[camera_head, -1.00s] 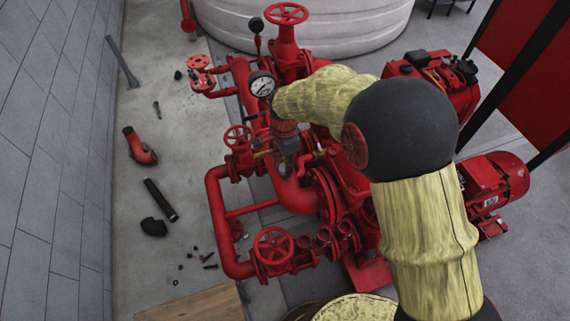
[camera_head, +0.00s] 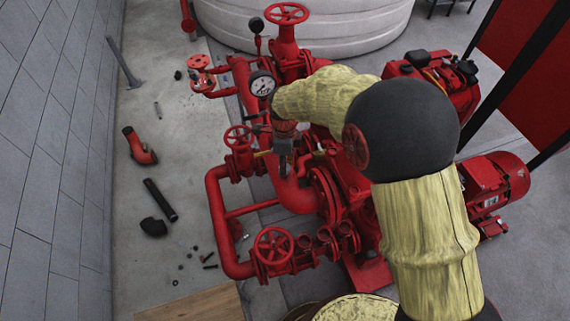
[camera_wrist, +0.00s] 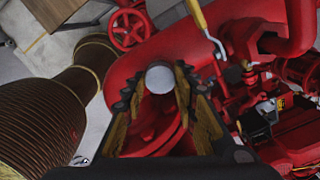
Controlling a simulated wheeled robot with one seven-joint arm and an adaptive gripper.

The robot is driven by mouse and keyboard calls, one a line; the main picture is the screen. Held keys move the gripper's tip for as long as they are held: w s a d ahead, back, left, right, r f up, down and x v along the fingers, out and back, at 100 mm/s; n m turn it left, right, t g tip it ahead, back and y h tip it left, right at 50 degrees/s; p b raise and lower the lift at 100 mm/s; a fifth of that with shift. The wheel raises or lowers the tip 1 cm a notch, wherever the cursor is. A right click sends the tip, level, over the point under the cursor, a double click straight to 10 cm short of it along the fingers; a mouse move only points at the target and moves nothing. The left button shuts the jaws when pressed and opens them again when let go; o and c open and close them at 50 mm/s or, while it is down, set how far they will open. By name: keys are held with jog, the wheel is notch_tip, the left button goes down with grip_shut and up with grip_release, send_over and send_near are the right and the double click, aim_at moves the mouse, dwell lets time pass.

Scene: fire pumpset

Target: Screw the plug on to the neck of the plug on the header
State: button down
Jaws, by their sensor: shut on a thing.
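My gripper (camera_head: 283,165) points down over the thick red header pipe (camera_head: 292,193) in the middle of the pumpset. In the wrist view its two fingers (camera_wrist: 160,84) are closed around a round, light grey end face, which I take to be the plug (camera_wrist: 160,77). The red header also shows behind it in the wrist view (camera_wrist: 185,46). The neck on the header is hidden behind the plug and fingers. I cannot tell whether the plug is seated on the neck. In the head view the plug is too small to make out.
A pressure gauge (camera_head: 262,85) and a red handwheel (camera_head: 238,137) stand close to my gripper. A yellow-handled lever (camera_wrist: 197,15) is near the fingers. Loose pipe parts, including a black pipe (camera_head: 160,200), lie on the floor at the left.

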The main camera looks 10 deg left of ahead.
jog(key=shift+m, duration=1)
jog(key=m, duration=0.4)
jog(key=c, duration=1.5)
grip_release()
jog(key=shift+c, duration=0.2)
